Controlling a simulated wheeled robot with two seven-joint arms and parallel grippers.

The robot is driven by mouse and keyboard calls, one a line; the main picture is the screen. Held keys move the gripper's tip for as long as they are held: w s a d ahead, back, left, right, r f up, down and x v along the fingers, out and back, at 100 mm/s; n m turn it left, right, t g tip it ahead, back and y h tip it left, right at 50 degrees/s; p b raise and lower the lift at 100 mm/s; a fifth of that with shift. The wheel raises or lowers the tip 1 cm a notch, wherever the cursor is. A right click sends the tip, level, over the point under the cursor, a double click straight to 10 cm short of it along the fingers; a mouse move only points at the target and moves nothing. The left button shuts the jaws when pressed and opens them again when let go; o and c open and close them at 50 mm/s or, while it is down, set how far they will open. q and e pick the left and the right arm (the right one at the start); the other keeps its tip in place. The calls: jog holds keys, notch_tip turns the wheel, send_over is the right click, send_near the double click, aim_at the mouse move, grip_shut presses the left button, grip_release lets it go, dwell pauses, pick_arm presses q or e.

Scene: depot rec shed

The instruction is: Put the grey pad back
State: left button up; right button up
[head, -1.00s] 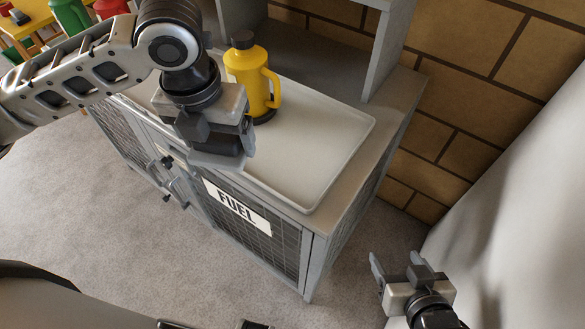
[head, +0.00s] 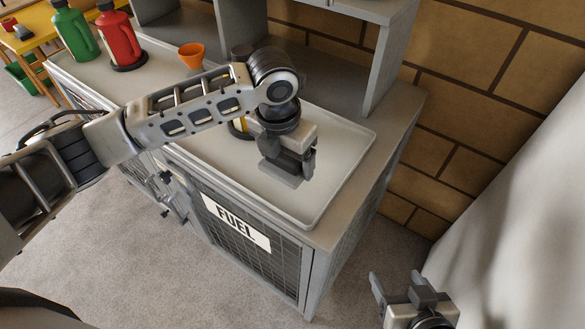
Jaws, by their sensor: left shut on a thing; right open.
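My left gripper (head: 296,170) is shut on a small dark grey block, which appears to be the grey pad (head: 294,160). The fingers hide most of it. The gripper points down over the right half of the pale tray (head: 340,160) on top of the fuel cabinet. I cannot tell the exact gap to the tray. My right gripper (head: 397,282) is open and empty, low at the right, apart from the cabinet.
A yellow jug (head: 237,129) stands on the tray, mostly hidden behind my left arm. An orange cup (head: 191,56), a red jug (head: 119,38) and a green jug (head: 76,35) stand farther left. Grey shelving (head: 390,55) rises behind the tray, whose right part is clear.

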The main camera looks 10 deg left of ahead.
aim_at(293, 171)
pick_arm(q)
jog(key=shift+w+d+f, duration=0.25)
jog(key=shift+d+f, duration=0.05)
jog(key=shift+f, duration=0.15)
jog(key=shift+w+d+f, duration=0.25)
jog(key=shift+f, duration=0.2)
jog(key=shift+w+f, duration=0.1)
jog(key=shift+f, duration=1.5)
jog(key=shift+f, duration=0.1)
jog(key=o, duration=0.9)
jog(key=r, duration=0.4)
jog(key=s+r, duration=0.1)
jog(key=r, duration=0.3)
jog(key=r+p, duration=0.1)
jog(key=r, duration=0.3)
jog(key=shift+s+a+r, duration=0.1)
jog(key=shift+s+a, duration=0.1)
jog(key=shift+a, duration=0.1)
